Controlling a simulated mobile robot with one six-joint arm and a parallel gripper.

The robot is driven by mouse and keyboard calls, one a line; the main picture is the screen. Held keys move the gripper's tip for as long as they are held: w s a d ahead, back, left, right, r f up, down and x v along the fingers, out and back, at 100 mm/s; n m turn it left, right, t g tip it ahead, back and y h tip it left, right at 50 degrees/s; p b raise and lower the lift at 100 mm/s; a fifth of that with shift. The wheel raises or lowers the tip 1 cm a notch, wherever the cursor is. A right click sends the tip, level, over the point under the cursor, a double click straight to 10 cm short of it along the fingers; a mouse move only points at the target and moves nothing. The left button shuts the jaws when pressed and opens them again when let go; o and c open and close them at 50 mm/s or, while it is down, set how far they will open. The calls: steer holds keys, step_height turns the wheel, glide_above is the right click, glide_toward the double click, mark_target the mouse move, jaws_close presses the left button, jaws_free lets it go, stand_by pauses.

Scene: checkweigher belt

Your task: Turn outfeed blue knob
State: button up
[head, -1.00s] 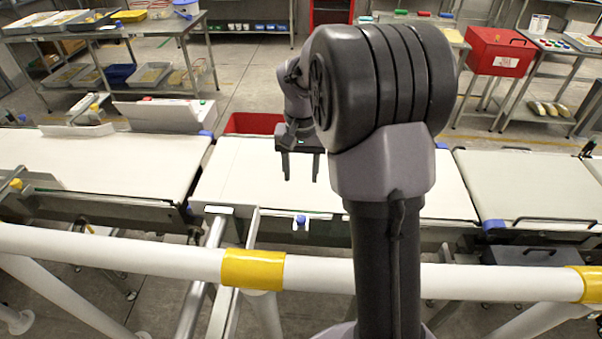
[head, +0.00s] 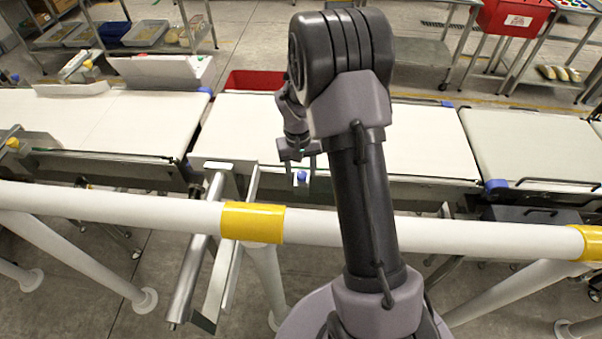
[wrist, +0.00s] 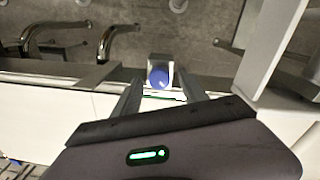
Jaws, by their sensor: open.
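A small blue knob (head: 301,175) on a pale mount sits at the near edge of the middle belt (head: 240,122). In the wrist view the blue knob (wrist: 159,77) shows beyond the fingertips, roughly centred between them. My gripper (head: 301,180) is open, with its fingers pointing down on either side of the knob as the head view shows it. In the wrist view my gripper (wrist: 158,90) has nothing between its fingers that I can see touching. Whether the fingertips are level with the knob is hard to tell.
A white rail with yellow bands (head: 252,222) runs across in front of the belts. A metal bracket (head: 232,180) stands just left of the knob and shows as a pale bar (wrist: 268,45) in the wrist view. A red bin (head: 252,80) sits behind the belt.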

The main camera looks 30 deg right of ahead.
jaws_close()
stand_by(0.4)
steer(key=m+b, duration=0.1)
steer(key=m, duration=0.2)
steer(key=shift+f+m, duration=0.1)
steer(key=shift+m, duration=0.3)
steer(key=shift+d+m+b, duration=0.1)
steer(key=shift+m+b, duration=0.35)
steer(key=shift+m, duration=1.35)
jaws_free()
